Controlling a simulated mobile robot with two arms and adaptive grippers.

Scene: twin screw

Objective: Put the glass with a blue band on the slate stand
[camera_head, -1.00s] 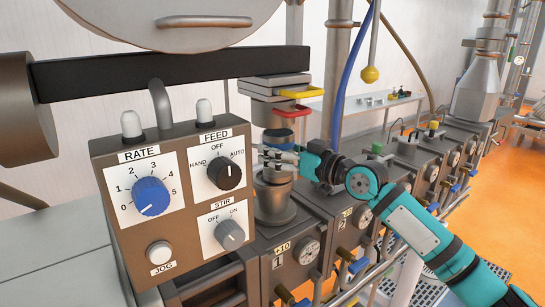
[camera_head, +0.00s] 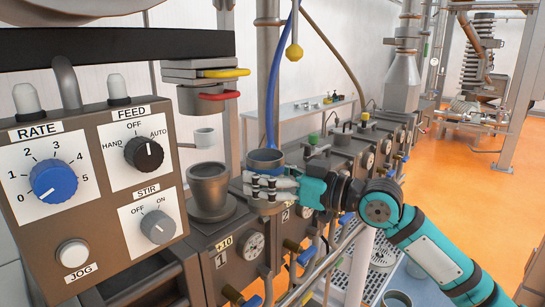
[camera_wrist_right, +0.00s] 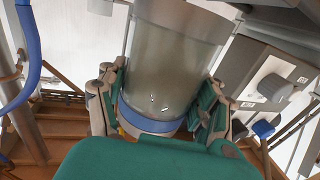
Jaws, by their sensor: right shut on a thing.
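My right gripper (camera_head: 262,187) is shut on the glass with a blue band (camera_head: 267,158). In the head view the fingers hide much of the glass and only its upper part shows clearly. In the right wrist view the cloudy glass (camera_wrist_right: 172,60) stands between the two finger pads (camera_wrist_right: 160,105), with the blue band around its end nearest the palm. The glass is beside the grey funnel cup (camera_head: 209,186), to its right. A blue-grey round thing (camera_head: 397,299) shows at the bottom edge; I cannot tell whether it is the slate stand. My left gripper is not in view.
The control box (camera_head: 95,185) with its knobs fills the left. The feeder outlet with yellow and red handles (camera_head: 215,82) hangs above the cup. A row of machine blocks with gauges (camera_head: 340,160) runs back to the right. A perforated tray (camera_head: 372,258) lies low in front.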

